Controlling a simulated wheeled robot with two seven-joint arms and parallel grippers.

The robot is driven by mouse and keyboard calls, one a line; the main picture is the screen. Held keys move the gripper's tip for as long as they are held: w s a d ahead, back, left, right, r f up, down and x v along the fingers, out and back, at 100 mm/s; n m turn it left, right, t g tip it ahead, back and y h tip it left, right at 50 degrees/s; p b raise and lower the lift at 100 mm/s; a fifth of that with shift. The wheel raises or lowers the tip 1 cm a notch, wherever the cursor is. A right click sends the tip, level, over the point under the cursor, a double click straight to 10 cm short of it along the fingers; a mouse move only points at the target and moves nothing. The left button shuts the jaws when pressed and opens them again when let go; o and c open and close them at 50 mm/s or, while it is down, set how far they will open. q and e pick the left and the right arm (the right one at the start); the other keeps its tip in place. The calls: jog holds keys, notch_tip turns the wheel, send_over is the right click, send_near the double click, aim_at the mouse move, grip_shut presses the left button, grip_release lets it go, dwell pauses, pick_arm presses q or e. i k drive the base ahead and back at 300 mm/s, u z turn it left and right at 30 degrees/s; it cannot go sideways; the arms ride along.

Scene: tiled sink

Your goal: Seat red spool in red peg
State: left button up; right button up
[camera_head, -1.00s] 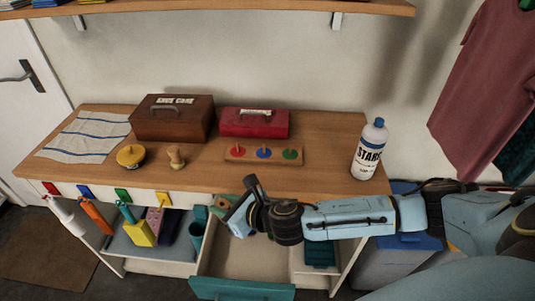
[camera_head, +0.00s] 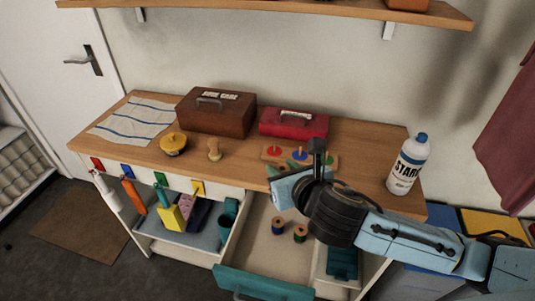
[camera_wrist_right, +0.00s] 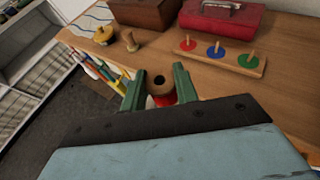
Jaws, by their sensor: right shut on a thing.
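The red spool (camera_wrist_right: 162,88) has a tan top with a dark centre hole and a red band below. My right gripper (camera_wrist_right: 158,86) is shut on it, with a green finger at each side. In the head view the right gripper (camera_head: 290,171) is at the counter's front edge, in front of the peg board, and the spool is hard to make out. The peg board (camera_wrist_right: 223,58) is a wooden strip with red, blue and green discs, each with an upright peg. The red peg (camera_wrist_right: 188,41) is its left one and is bare; it also shows in the head view (camera_head: 273,149). My left gripper is out of view.
An open drawer (camera_head: 265,281) below the counter holds a blue spool (camera_head: 278,226) and a green spool (camera_head: 300,233). A red toolbox (camera_head: 293,124) stands behind the board. A white bottle (camera_head: 408,165) stands at right.

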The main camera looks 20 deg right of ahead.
aim_at(275, 150)
jog(key=u, duration=0.8)
jog(key=k, duration=1.05)
jog(key=u, duration=1.15)
jog(key=i, duration=0.25)
jog(key=z, duration=0.75)
jog(key=i, duration=1.4)
jog(key=z, duration=1.8)
jog(key=i, duration=0.6)
jog(key=z, duration=0.6)
